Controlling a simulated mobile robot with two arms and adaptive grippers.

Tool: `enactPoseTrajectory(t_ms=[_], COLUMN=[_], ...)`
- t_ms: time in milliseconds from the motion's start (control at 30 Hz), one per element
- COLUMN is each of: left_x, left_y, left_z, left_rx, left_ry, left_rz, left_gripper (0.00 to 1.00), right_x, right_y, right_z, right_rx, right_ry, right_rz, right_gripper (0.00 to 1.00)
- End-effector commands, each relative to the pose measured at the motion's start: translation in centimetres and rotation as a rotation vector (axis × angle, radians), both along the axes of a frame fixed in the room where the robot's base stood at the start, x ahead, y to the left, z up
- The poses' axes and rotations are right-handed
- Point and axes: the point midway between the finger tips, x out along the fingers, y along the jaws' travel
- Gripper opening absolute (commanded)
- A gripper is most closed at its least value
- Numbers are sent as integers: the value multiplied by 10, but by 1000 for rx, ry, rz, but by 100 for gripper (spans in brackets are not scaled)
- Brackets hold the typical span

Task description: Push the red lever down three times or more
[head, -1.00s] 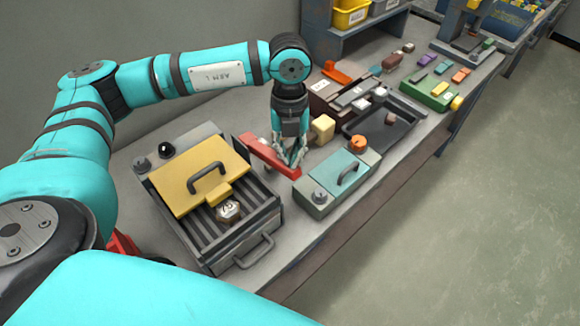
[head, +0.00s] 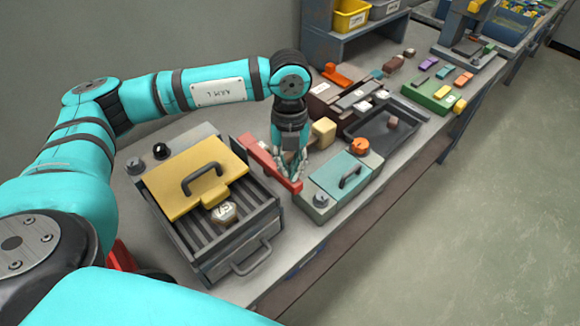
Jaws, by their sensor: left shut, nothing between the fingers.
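The red lever (head: 262,161) is a long bar between the grill-like box with the yellow lid and the teal-topped box. Its near end slopes down toward the front. My left gripper (head: 291,176) is shut and empty, pointing down. Its fingertips are at the lever's near end and seem to touch it from above. My right gripper is out of view.
The yellow-lidded box (head: 190,206) stands close at left, with a round labelled item (head: 223,212) on its slats. The teal-topped box (head: 338,187) sits right beside the lever. A dark tray (head: 380,135) and a yellow block (head: 323,133) lie beyond.

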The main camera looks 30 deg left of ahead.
Motion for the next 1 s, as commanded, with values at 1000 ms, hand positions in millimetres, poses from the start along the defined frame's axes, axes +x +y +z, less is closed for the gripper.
enactPoseTrajectory(t_ms=[1000], left_x=[29], left_y=[17], left_z=[39], left_rx=[-1], left_ry=[-3], left_rz=[0], left_gripper=[0], right_x=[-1], right_y=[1], right_z=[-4], right_rx=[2], right_ry=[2], right_rz=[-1], right_gripper=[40])
